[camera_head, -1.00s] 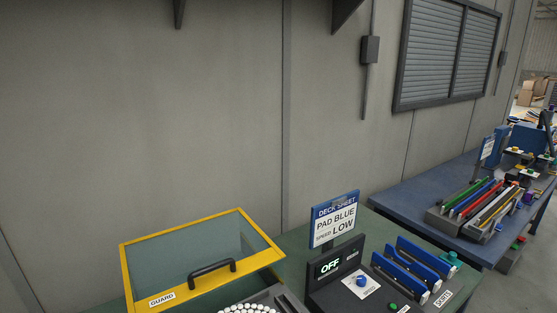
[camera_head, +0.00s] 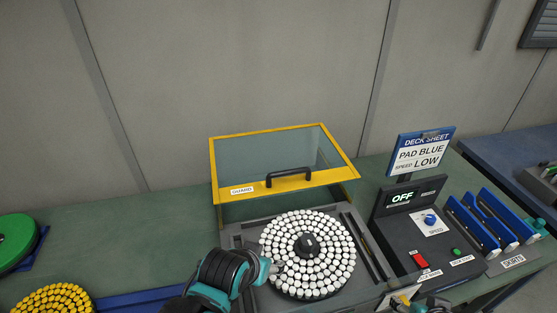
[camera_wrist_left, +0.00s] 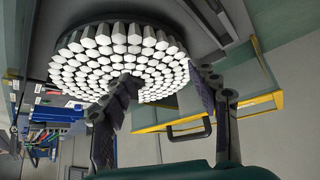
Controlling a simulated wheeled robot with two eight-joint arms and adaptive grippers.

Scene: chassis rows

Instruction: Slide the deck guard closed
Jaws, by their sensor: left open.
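The deck guard (camera_head: 237,190), a yellow-framed clear cover with a black handle (camera_head: 289,177), sits at the back of the deck, leaving the round deck of white pieces (camera_head: 335,258) uncovered in front. My left gripper (camera_head: 279,268) is at the left edge of the white pieces, in front of and below the handle, apart from it. In the left wrist view its fingers (camera_wrist_left: 165,90) are spread and empty, with the guard's yellow frame (camera_wrist_left: 262,103) and handle (camera_wrist_left: 190,130) beyond. Part of my right gripper (camera_head: 425,306) shows at the bottom edge; its fingers are unclear.
A control box (camera_head: 405,235) reading OFF, with a red switch and green button, stands right of the deck. Blue slotted holders (camera_head: 490,222) are farther right. A deck sheet sign (camera_head: 420,152) stands behind. A green disc (camera_head: 14,240) and yellow pieces (camera_head: 52,299) are at left.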

